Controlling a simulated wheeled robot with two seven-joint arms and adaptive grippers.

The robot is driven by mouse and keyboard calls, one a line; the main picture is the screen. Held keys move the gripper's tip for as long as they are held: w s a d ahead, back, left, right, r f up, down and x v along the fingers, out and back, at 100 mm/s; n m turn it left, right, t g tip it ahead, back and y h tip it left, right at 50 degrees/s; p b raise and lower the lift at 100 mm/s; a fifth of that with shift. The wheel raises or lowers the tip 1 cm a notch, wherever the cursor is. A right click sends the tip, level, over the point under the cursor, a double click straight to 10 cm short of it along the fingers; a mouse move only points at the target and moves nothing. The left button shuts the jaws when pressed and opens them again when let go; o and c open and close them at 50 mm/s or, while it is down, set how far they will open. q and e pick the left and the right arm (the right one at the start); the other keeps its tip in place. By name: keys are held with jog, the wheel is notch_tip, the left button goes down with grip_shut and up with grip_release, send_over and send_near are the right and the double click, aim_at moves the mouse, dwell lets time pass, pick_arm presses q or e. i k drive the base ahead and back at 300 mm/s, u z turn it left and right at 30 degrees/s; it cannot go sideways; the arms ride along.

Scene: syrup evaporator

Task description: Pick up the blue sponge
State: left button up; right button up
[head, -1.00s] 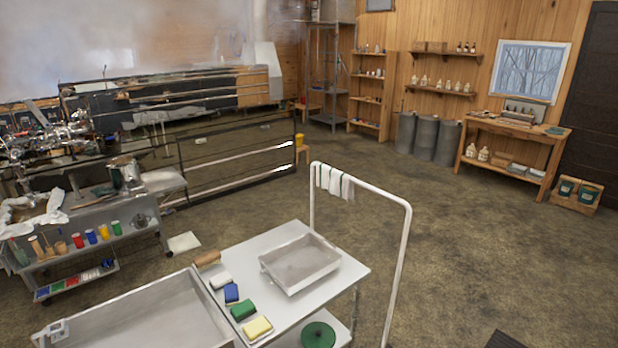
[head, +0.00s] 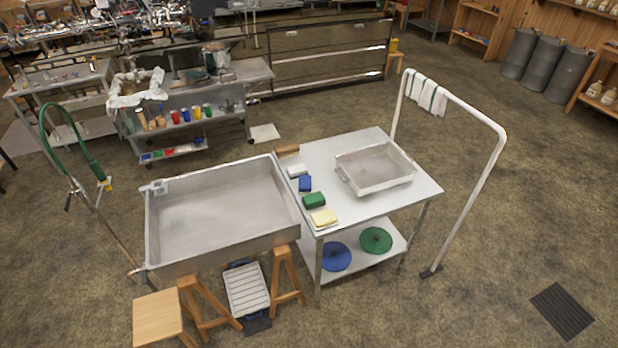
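The blue sponge (head: 305,184) lies on the left edge of a white table (head: 365,213) in the head view. It sits in a row of cleaning items, between a white sponge (head: 298,171) behind it and a green sponge (head: 314,200) in front. A yellow sponge (head: 324,217) lies nearest in the row, and a brown brush or block (head: 287,150) lies farthest back. Neither of my grippers shows in the head view.
A grey tray (head: 375,168) takes up the table's right part. A large steel sink (head: 222,210) adjoins on the left. A white rail (head: 470,190) with towels stands right of the table. The floor at right is mostly clear.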

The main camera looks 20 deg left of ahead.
aim_at(304, 182)
jog(key=z, duration=0.6)
jog(key=i, duration=2.3)
jog(key=u, duration=1.75)
